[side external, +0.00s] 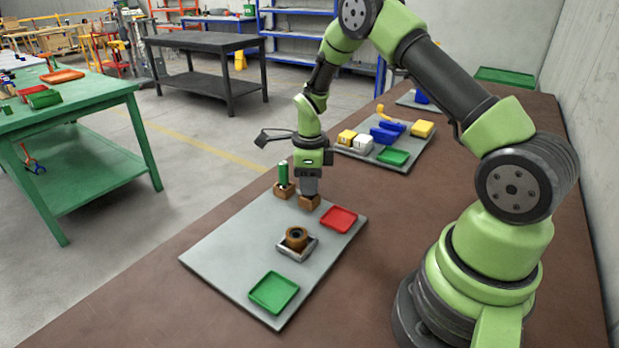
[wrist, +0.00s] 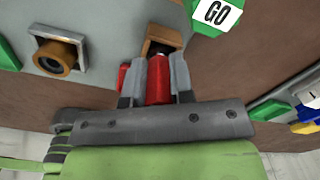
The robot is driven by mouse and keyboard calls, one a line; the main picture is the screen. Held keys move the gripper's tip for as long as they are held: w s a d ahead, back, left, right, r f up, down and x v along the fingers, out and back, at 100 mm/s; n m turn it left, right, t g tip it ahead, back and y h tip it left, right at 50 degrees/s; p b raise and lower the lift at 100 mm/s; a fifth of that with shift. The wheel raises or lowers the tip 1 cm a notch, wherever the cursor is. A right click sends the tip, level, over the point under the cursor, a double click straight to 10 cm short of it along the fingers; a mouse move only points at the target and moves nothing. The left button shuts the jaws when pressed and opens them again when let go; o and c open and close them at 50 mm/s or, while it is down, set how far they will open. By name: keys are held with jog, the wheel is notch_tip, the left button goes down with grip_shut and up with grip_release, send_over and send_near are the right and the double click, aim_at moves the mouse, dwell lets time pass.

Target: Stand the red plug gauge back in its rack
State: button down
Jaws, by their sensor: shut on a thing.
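The red plug gauge (wrist: 158,82) is between the fingers of my gripper (wrist: 158,75), which is shut on it. Its far end meets a wooden rack block (wrist: 160,38); I cannot tell how far it sits in the hole. In the side view my gripper (side external: 310,190) points straight down just above this block (side external: 310,202), and the gauge is hidden by the fingers. A green gauge (side external: 283,174) stands upright in a second wooden block (side external: 284,191) just to the left.
On the grey plate (side external: 225,252) are a red tray (side external: 339,219), a brown ring (side external: 296,238) on a metal base, and a green tray (side external: 273,291). A green part with a GO label (wrist: 215,13) is close in the wrist view. Another loaded plate lies behind.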

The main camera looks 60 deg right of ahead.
jog(key=shift+f, duration=0.4)
jog(key=c, duration=0.9)
grip_release()
notch_tip(320, 180, up, 10)
jog(key=shift+r, duration=0.15)
jog(key=s+a+r+n+t, duration=0.25)
jog(key=a+r+n, duration=0.25)
jog(key=r+n, duration=0.3)
jog(key=s+a+r+n+t+y, duration=0.1)
jog(key=s+a+r+n, duration=0.3)
jog(key=s+n, duration=0.4)
jog(key=s+a+r+n+t+y, duration=0.1)
jog(key=s+a+r+n+t, duration=0.2)
jog(key=s+n, duration=0.5)
jog(key=shift+s+a+r+n+t, duration=0.35)
jog(key=shift+a+r+n, duration=0.4)
jog(key=shift+a+n, duration=0.35)
